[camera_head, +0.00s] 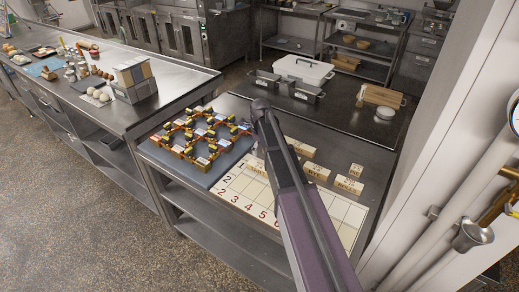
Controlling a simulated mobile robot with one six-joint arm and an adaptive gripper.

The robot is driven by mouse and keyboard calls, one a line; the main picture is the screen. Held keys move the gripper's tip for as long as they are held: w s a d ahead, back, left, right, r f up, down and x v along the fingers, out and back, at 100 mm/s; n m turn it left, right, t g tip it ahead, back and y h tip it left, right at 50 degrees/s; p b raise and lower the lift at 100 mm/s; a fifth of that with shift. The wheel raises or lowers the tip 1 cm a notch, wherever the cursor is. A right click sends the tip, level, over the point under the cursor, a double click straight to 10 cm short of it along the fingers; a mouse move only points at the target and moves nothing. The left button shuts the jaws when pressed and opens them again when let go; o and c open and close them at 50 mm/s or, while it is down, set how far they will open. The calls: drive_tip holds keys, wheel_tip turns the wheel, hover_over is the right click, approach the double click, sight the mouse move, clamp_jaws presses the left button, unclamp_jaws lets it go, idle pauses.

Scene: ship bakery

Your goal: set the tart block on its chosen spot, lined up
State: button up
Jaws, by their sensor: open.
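Several pale wooden blocks with dark printed words lie on the metal table. One block (302,148) is just right of my arm, a second (316,171) is in front of it, a third (349,185) is further right, and a small one (357,169) is behind that. Another block (257,166) lies at the sheet's back left, partly behind my arm. The words are too small to read surely, so I cannot tell which is the tart block. A cream sheet (236,190) with a grid and red numbers lies along the table's front. My arm crosses it; my gripper is hidden.
A blue-grey board (181,165) with orange and black pieces stands left of the sheet. Metal pans (302,92), a white lidded box (303,69) and a wooden board (383,96) stand at the back. A wall with pipes (455,200) bounds the right.

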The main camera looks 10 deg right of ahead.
drive_tip(key=shift+r+p, duration=0.85)
drive_tip(key=shift+r, duration=0.3)
drive_tip(key=shift+s, duration=0.1)
drive_tip(key=s+n, duration=2.5)
drive_tip(key=n, duration=0.2)
drive_tip(key=shift+a, duration=0.15)
